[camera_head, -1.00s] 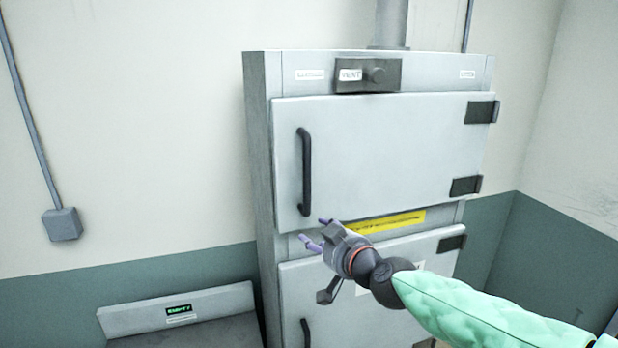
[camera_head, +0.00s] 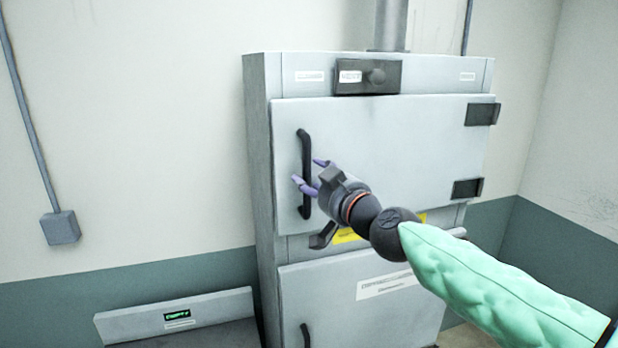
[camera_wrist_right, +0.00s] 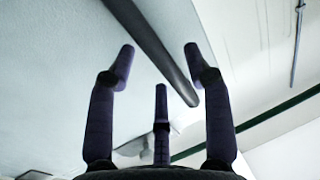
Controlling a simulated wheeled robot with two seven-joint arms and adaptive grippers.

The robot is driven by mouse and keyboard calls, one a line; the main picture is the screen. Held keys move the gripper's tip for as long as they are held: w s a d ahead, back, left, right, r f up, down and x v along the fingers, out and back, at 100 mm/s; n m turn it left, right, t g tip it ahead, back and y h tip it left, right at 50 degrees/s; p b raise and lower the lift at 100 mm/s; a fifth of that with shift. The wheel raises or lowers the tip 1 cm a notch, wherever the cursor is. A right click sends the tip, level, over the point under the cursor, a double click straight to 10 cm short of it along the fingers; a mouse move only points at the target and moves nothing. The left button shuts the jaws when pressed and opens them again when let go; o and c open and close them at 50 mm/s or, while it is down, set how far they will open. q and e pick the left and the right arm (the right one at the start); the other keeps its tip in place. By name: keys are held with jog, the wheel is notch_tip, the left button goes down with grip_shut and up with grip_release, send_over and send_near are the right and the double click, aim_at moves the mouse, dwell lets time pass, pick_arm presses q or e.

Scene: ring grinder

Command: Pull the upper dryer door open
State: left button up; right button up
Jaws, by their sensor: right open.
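The upper dryer door (camera_head: 400,140) is a pale grey panel, shut flush on the cabinet, with hinges on its right. Its black vertical bar handle (camera_head: 305,165) stands near the door's left edge. My right gripper (camera_head: 308,174) is open at the lower half of the handle, its purple fingers spread. In the right wrist view the handle (camera_wrist_right: 155,50) runs diagonally beyond the open fingers (camera_wrist_right: 158,75), its lower end between the fingertips in the picture. I cannot tell whether any finger touches it. My left gripper is not in view.
The lower door (camera_head: 320,290) is shut below, with its own black handle (camera_head: 305,335). A dark vent control box (camera_head: 375,76) sits above the upper door. A low grey unit with a small green display (camera_head: 177,315) stands at lower left.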

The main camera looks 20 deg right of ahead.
jog(key=shift+x, duration=1.2)
jog(key=shift+c, duration=0.3)
grip_shut()
jog(key=shift+s, duration=0.15)
